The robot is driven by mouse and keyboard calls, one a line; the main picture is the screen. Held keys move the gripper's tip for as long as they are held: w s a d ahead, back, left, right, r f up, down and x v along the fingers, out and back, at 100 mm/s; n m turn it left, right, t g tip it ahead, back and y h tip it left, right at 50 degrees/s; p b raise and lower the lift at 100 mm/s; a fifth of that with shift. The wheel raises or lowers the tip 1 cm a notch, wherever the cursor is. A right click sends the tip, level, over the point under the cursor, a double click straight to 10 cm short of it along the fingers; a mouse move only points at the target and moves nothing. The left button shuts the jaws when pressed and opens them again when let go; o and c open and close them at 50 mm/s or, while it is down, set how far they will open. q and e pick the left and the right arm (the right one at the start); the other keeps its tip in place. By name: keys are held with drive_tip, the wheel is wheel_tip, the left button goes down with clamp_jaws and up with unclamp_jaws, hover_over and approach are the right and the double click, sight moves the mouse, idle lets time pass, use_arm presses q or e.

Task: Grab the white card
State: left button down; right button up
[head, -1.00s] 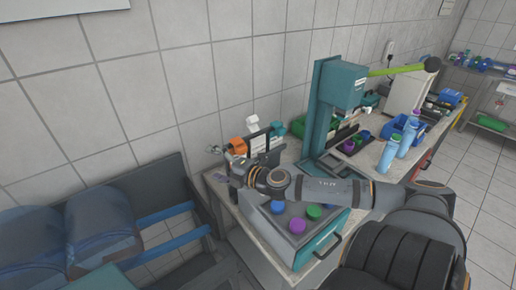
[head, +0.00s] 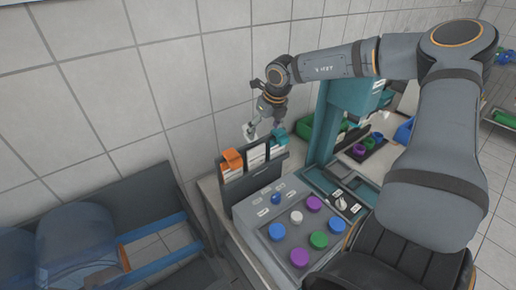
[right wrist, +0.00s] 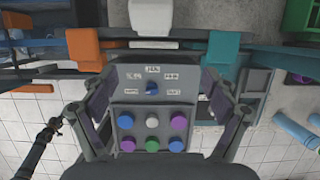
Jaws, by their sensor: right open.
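The white card (head: 257,153) stands in a dark rack (head: 236,192) against the wall, between an orange card (head: 232,160) and a teal card (head: 279,138). My right gripper (head: 262,126) is open and points down, just above the white card's top and apart from it as far as I can tell. In the right wrist view the white card (right wrist: 151,16) is at the top centre, beyond the spread fingers (right wrist: 156,85). Nothing is between the fingers. My left gripper is not in view.
A control box (head: 268,230) with several coloured buttons sits in front of the rack. A teal press stand (head: 325,125) rises close to the right. Blue bottles (right wrist: 297,130) show at the right of the wrist view. The wall is close behind the rack.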

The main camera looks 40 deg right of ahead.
sight(257, 148)
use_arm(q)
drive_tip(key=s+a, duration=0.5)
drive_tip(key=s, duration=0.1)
use_arm(e)
drive_tip(key=p+x, duration=0.1)
drive_tip(key=x, duration=0.3)
drive_tip(key=shift+w+f, duration=0.15)
drive_tip(key=shift+f, duration=0.15)
drive_tip(key=shift+f+p, duration=0.4)
drive_tip(key=shift+p, duration=0.45)
drive_tip(key=f, duration=0.1)
drive_tip(key=w+a+f+p, duration=0.1)
drive_tip(key=f, duration=0.1)
drive_tip(key=shift+w+a+f, duration=0.1)
drive_tip(key=shift+f, duration=0.05)
drive_tip(key=shift+w+f, duration=0.1)
drive_tip(key=shift+f, duration=0.05)
drive_tip(key=shift+d, duration=0.3)
drive_tip(key=shift+c, duration=0.3)
drive_tip(key=shift+a, duration=0.1)
drive_tip(key=c, duration=0.5)
drive_tip(key=shift+c, duration=0.8)
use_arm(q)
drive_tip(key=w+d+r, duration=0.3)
